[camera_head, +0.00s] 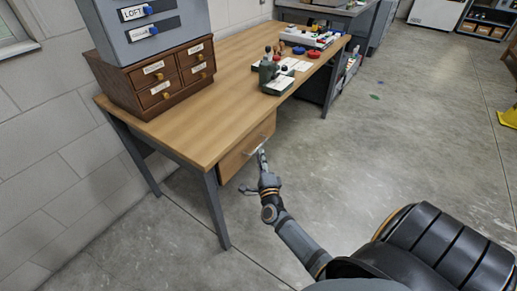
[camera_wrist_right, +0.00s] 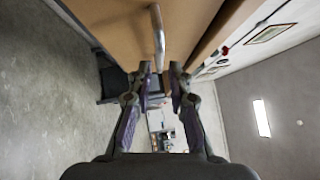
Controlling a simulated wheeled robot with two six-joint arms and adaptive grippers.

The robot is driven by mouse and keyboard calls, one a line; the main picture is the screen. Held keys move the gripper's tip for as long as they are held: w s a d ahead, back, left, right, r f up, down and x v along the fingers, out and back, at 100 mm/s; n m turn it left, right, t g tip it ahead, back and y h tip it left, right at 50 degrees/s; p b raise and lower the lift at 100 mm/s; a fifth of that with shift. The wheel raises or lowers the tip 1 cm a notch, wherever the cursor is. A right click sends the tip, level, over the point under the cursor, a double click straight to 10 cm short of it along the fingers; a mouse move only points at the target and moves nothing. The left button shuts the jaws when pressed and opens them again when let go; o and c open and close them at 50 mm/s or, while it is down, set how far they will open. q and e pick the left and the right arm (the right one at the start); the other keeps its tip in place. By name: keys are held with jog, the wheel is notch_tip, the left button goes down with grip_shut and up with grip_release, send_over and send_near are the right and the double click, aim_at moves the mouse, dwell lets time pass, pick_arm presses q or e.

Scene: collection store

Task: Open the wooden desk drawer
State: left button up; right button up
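The wooden drawer (camera_head: 247,151) sits under the desk top at its near right end, and its front looks about flush with the desk. A pale metal bar handle (camera_head: 253,152) runs across its front. My right gripper (camera_head: 262,157) is at this handle. In the right wrist view the handle (camera_wrist_right: 158,38) runs down between the two fingertips of my right gripper (camera_wrist_right: 160,72), which are close together on either side of it. The gripper looks shut on the bar. My left gripper is not in view.
The wooden desk (camera_head: 221,90) has grey legs. A small brown drawer cabinet (camera_head: 155,88) with a grey box (camera_head: 150,35) on top stands on it, with a green device (camera_head: 270,72) farther along. The concrete floor (camera_head: 350,150) right of the desk is clear.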

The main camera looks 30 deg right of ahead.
aim_at(258, 147)
jog(key=x, duration=0.5)
jog(key=shift+w+d, duration=0.1)
grip_shut()
